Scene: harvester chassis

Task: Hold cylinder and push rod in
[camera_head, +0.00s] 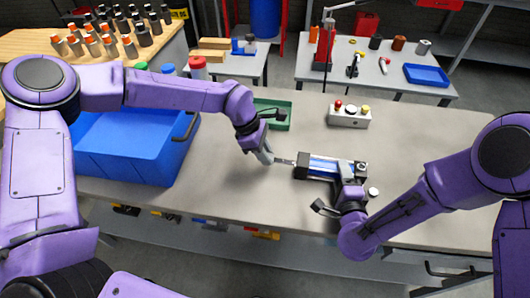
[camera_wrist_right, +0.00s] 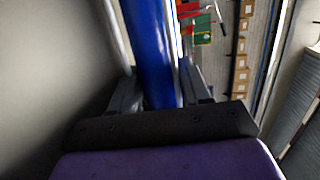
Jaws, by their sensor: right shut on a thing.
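The cylinder (camera_head: 325,166) has a blue body with dark end blocks and lies roughly level over the grey table. It also shows in the right wrist view as a blue bar (camera_wrist_right: 152,50) between the fingers. Its thin metal rod (camera_head: 285,162) sticks out to the left. My right gripper (camera_head: 348,185) is shut on the cylinder near its right part. My left gripper (camera_head: 266,157) is at the rod's outer end, with its grey fingertips close to or touching the tip. Whether its fingers are apart is too small to tell.
A blue bin (camera_head: 130,150) stands at the left. A green tray (camera_head: 273,114) lies behind my left gripper. A button box (camera_head: 349,117) stands behind the cylinder. The table (camera_head: 425,135) is bare to the right of the button box.

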